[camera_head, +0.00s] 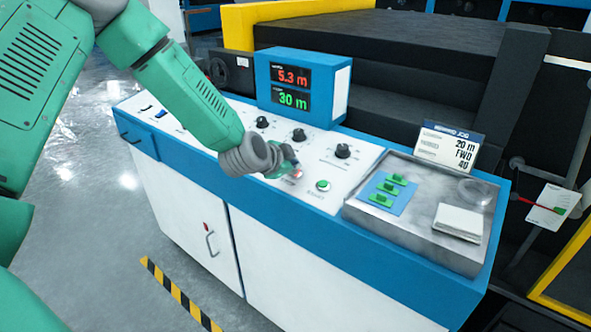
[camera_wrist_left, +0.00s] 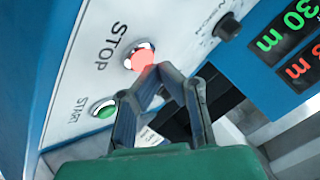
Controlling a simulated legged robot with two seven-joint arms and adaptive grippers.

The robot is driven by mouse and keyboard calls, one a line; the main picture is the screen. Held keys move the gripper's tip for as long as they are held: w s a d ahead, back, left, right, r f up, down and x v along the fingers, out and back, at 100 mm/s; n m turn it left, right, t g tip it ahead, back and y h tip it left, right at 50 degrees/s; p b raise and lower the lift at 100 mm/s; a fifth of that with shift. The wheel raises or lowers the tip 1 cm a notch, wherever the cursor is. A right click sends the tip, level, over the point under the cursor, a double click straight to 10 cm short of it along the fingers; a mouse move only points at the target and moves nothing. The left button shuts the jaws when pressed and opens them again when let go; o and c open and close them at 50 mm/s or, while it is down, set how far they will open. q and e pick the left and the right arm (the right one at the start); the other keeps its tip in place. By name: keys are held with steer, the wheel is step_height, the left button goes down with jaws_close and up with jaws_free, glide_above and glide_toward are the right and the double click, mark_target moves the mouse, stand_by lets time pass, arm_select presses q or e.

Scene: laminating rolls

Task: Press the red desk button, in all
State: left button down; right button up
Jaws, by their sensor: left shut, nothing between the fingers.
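The red button (camera_wrist_left: 139,55), beside the word STOP, sits on the white sloping panel top of the blue and white desk (camera_head: 180,208). In the head view the red button (camera_head: 297,174) is partly hidden by my left gripper (camera_head: 293,163). My left gripper's fingers are closed together with nothing between them. In the left wrist view the fingertips (camera_wrist_left: 150,76) are right at the red button's lower edge and overlap it. I cannot tell whether they touch it or press it. My right gripper is in neither view.
A green button (camera_head: 323,186), marked START, is close beside the red one. Black knobs (camera_head: 299,135) line the panel behind. A display box (camera_head: 304,84) reads 5.3 m and 30 m. A metal tray (camera_head: 408,228) with green pieces and a white stack lies right.

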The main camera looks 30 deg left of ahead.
arm_select(q)
steer(key=shift+s+r, duration=0.1)
steer(key=shift+r, duration=0.35)
steer(key=r+p, duration=0.5)
steer(key=shift+s, duration=0.4)
steer(key=shift+f, duration=0.1)
steer(key=shift+s, duration=0.1)
stand_by(0.4)
